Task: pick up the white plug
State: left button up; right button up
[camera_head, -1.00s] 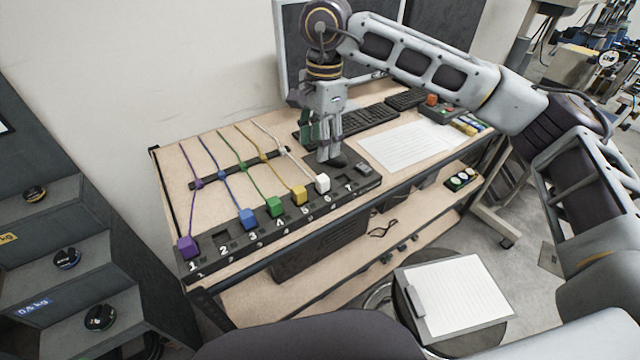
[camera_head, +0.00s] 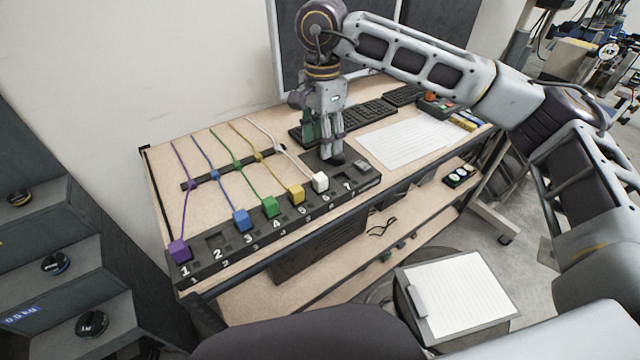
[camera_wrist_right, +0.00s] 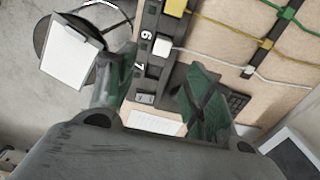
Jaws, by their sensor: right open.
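The white plug (camera_head: 320,182) sits in the black numbered strip (camera_head: 255,232) at the slot marked 6, with a white cable running back from it. It also shows in the right wrist view (camera_wrist_right: 162,47), beyond my fingers and between them. My right gripper (camera_head: 333,158) is open and empty, pointing down just behind and to the right of the white plug, apart from it. In the right wrist view its two green-padded fingers (camera_wrist_right: 158,98) are spread wide. My left gripper is not in view.
Yellow (camera_head: 296,193), green (camera_head: 270,207), blue (camera_head: 241,220) and purple (camera_head: 179,250) plugs stand left along the strip. Slots 2 and 7 look empty. A keyboard (camera_head: 368,115) and paper sheet (camera_head: 402,145) lie behind and to the right. A clipboard (camera_head: 455,295) lies in front.

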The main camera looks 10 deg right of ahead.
aim_at(320, 176)
notch_tip(320, 176, down, 7)
jog(key=shift+f, duration=0.1)
dwell(0.3)
jog(key=shift+w+a+f+p, duration=0.1)
jog(key=shift+f+p, duration=0.25)
jog(key=shift+f, duration=0.95)
jog(key=shift+w+a+f+p, duration=0.1)
jog(key=shift+f+p, duration=0.2)
jog(key=shift+f, duration=1)
jog(key=c, duration=1.1)
